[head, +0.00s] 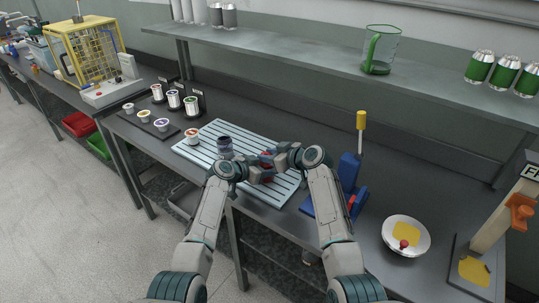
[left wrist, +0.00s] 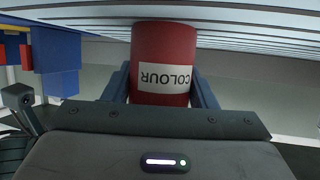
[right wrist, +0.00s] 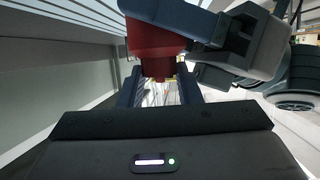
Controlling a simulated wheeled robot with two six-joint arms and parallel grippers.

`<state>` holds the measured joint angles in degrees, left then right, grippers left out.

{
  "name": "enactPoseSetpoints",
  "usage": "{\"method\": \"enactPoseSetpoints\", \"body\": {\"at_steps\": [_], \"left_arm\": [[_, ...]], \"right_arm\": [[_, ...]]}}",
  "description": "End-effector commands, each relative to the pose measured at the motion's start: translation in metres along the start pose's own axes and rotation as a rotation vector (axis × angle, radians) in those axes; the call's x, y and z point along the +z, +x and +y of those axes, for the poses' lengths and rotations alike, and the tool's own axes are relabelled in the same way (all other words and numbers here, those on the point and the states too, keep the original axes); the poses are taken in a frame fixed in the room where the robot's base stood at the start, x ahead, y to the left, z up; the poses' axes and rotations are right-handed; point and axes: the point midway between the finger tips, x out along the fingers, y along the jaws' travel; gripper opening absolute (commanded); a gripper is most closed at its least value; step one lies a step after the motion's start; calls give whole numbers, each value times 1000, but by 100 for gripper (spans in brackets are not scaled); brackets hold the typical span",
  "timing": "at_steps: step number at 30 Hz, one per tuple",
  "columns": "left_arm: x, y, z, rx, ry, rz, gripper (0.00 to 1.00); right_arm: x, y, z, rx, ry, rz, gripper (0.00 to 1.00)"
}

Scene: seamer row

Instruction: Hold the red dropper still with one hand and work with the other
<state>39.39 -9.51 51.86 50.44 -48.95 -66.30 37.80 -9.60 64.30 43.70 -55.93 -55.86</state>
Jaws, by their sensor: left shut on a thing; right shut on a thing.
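The red dropper (head: 266,154) is held between my two grippers above the slatted light-blue rack, mostly hidden by them in the head view. In the left wrist view the dropper (left wrist: 163,45) is a red cylinder with a white label reading COLOUR, upside down in that picture. My left gripper (head: 258,174) is shut on its body; its fingers (left wrist: 161,92) lie on both sides. My right gripper (head: 272,160) is shut on the dropper's narrower red end (right wrist: 156,68). In the right wrist view the left gripper's dark finger (right wrist: 175,15) crosses the body.
The slatted rack (head: 212,133) also carries a small cup (head: 192,136) and a dark jar (head: 225,146). A blue lever device (head: 348,175) stands close right. A white bowl (head: 406,236) with yellow and red contents is at front right. A shelf (head: 300,51) runs behind.

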Motion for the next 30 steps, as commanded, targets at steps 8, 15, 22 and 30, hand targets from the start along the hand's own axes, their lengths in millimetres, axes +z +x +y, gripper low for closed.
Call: {"method": "enactPoseSetpoints", "body": {"at_steps": [8, 15, 22, 30], "left_arm": [[-1, 0, 0, 0, 1, 1, 26], [-1, 0, 0, 0, 0, 1, 26], [-1, 0, 0, 0, 0, 2, 26], [-1, 0, 0, 0, 0, 1, 26]], "right_arm": [[2, 0, -2, 123, 53, -1, 8], [2, 0, -2, 128, 55, -1, 8], [1, 0, -2, 127, 54, -1, 41], [1, 0, -1, 111, 47, -1, 41]]}}
